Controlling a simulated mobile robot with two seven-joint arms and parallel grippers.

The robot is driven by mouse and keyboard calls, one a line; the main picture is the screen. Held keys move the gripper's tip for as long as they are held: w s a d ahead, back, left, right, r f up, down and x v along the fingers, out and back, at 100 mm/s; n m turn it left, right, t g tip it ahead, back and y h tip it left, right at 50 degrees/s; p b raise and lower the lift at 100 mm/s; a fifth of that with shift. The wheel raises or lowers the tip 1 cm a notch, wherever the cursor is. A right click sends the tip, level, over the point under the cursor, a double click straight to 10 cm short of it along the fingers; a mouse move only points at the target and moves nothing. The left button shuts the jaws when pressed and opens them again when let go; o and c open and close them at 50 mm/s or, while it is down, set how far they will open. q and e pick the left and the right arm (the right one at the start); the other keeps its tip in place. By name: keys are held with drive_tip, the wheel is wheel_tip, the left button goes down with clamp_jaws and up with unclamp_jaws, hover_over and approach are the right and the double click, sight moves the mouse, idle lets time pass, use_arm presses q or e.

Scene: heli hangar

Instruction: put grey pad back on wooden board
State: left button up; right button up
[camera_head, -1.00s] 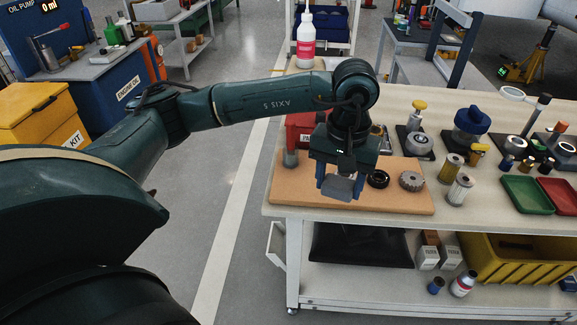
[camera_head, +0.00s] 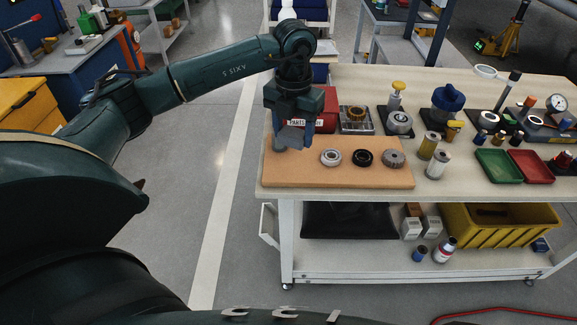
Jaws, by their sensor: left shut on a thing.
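The wooden board (camera_head: 330,178) lies at the near left corner of the workbench. My left gripper (camera_head: 291,138) is over the board's back left part, fingers pointing down, shut on the grey pad (camera_head: 292,134). The pad shows between the blue fingers. I cannot tell whether it touches the board or hangs just above it. A grey cylinder (camera_head: 279,144) stands at the board's left end, close beside the gripper and partly hidden. A pale ring bearing (camera_head: 330,157), a black ring (camera_head: 363,158) and a grey gear (camera_head: 394,159) sit in a row on the board. My right gripper is not in view.
A red parts box (camera_head: 322,112) stands right behind the gripper. Filters (camera_head: 438,164), a green tray (camera_head: 498,166) and a red tray (camera_head: 533,166) are farther right on the workbench (camera_head: 460,188). The front strip of the board is clear.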

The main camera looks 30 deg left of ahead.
sight(288, 170)
use_arm(q)
drive_tip(key=n, duration=0.2)
drive_tip(key=a+n, duration=0.1)
drive_tip(key=n, duration=0.1)
drive_tip(key=shift+w+a+r+n, duration=0.15)
drive_tip(key=shift+w+a+n, duration=0.05)
drive_tip(key=shift+n, duration=0.1)
drive_tip(key=shift+f, duration=0.35)
drive_tip(key=shift+n, duration=0.3)
wheel_tip(288, 170, down, 9)
drive_tip(key=shift+f, duration=0.15)
drive_tip(key=shift+f, duration=0.1)
drive_tip(key=shift+f, duration=0.1)
drive_tip(key=o, duration=1)
